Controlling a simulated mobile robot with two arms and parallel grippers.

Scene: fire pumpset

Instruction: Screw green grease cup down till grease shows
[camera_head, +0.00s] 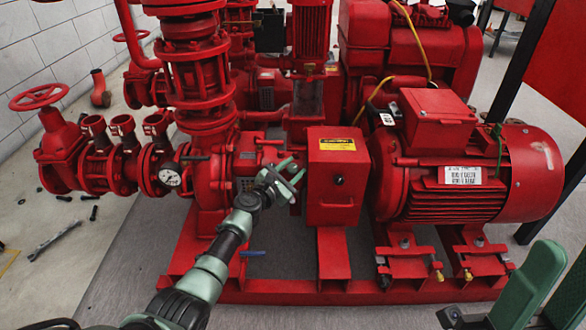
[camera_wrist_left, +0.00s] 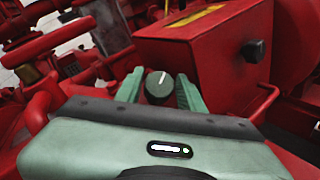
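The grease cup (camera_wrist_left: 158,86) is a small round dark green cap with a white line on its face, seen in the left wrist view. My left gripper (camera_wrist_left: 160,88) has one pale green finger on each side of it, with slim gaps; contact is not clear. In the head view my left gripper (camera_head: 291,173) reaches in from below, its fingers a little apart, beside the red guard box (camera_head: 336,170). I cannot make out the cup there. Green parts at the lower right edge of the head view look like my right arm; its fingertips cannot be made out.
The guard box also shows in the left wrist view (camera_wrist_left: 225,60), close to the right finger, with a dark knob (camera_wrist_left: 254,50). A pressure gauge (camera_head: 170,178) and valves stand left, the motor (camera_head: 470,175) right. A blue lever (camera_head: 252,253) lies below my left gripper.

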